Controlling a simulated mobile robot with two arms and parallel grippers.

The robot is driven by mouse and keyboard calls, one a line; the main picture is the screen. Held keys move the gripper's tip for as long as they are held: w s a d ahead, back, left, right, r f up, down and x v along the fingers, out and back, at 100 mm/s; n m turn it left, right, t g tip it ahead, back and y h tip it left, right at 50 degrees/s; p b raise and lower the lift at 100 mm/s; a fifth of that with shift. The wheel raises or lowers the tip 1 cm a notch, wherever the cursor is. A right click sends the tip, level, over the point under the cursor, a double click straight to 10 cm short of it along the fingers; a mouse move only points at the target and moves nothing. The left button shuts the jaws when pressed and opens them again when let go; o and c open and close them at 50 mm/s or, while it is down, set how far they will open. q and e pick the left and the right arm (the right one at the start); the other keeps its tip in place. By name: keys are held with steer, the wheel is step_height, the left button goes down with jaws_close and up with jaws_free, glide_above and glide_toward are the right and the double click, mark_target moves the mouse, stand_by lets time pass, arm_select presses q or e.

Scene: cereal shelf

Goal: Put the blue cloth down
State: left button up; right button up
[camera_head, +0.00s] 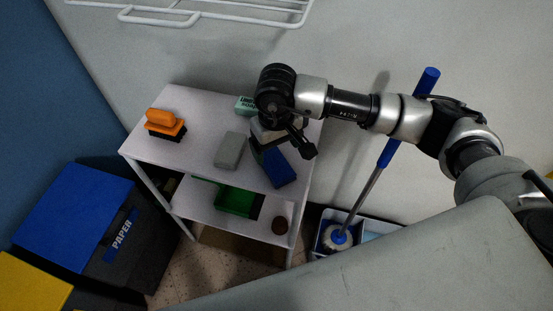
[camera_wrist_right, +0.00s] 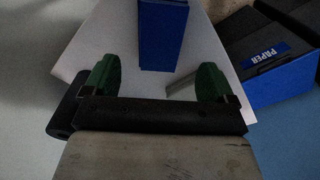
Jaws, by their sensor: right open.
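The blue cloth (camera_head: 280,167) looks like a folded block at the right front of the white shelf unit's top. In the right wrist view the blue cloth (camera_wrist_right: 162,38) appears ahead of and between the two green fingertips, with a gap on each side. My right gripper (camera_head: 282,145) is over the shelf's right part, right at the cloth. In the wrist view the right gripper (camera_wrist_right: 157,80) is open with nothing pinched. The gripper and wrist hide part of the cloth in the head view. My left gripper does not show.
On the shelf top are an orange-handled brush (camera_head: 165,125), a grey block (camera_head: 230,150) and a light green box (camera_head: 245,105) close behind my wrist. A green tray (camera_head: 237,200) and brown round item (camera_head: 280,225) are below. A mop (camera_head: 385,155) leans at right; bins (camera_head: 80,215) stand left.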

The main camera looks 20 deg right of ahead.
mark_target(277, 164)
step_height(277, 164, up, 5)
steer(key=shift+b, duration=0.3)
steer(key=shift+f, duration=0.1)
stand_by(0.3)
